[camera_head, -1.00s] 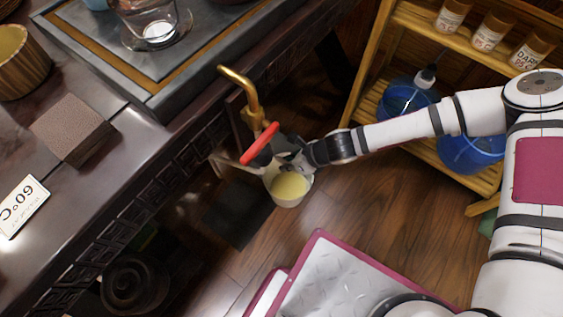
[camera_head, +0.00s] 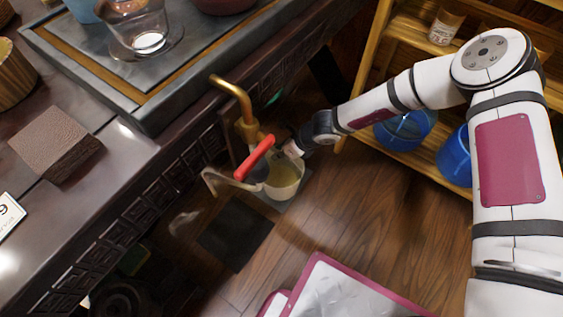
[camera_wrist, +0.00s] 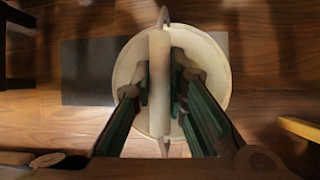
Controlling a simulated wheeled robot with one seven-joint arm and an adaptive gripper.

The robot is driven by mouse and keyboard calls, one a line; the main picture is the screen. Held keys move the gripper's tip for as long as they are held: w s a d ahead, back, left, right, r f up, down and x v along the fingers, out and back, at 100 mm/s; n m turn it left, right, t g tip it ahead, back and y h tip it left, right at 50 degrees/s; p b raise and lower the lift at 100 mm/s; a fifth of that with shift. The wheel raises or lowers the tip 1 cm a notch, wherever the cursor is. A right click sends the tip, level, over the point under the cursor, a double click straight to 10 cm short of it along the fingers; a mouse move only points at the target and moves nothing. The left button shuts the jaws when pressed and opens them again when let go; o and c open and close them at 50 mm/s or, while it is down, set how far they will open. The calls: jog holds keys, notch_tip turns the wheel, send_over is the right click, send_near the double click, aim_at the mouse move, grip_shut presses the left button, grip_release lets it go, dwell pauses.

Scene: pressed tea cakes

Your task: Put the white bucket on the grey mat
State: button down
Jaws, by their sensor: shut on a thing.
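The white bucket (camera_head: 286,183) hangs below my gripper (camera_head: 281,160) in the head view, beside the table's side. In the wrist view the round bucket (camera_wrist: 205,122) lies under my gripper (camera_wrist: 160,76), whose fingers are shut on the bar of its handle (camera_wrist: 159,105). A flat dark mat (camera_head: 236,234) lies on the floor to the bucket's lower left. A greyer patch (camera_head: 294,202), seemingly a mat, shows at the bucket's lower edge. In the wrist view, dark mat surface (camera_wrist: 86,72) shows left of the bucket. I cannot tell whether the bucket touches the floor or a mat.
A brass tap (camera_head: 246,118) with a red lever (camera_head: 254,158) stands close to the bucket's left. A pale bent piece (camera_head: 226,182) is there too. The dark carved table (camera_head: 120,165) bounds the left, and a wooden shelf (camera_head: 425,165) with blue containers the right.

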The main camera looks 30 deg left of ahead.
jog(key=shift+w+a+p, duration=0.15)
jog(key=shift+a+p, duration=0.15)
jog(key=shift+p, duration=0.35)
jog(key=w+a, duration=0.1)
jog(key=w+a+p, duration=0.1)
jog(key=w, duration=0.1)
jog(key=shift+f, duration=0.1)
jog(key=f, duration=0.1)
jog(key=f+b, duration=0.1)
jog(key=f, duration=0.1)
jog(key=shift+w+a+f+b, duration=0.25)
jog(key=shift+w+a+b, duration=0.05)
jog(key=shift+a+b, duration=0.05)
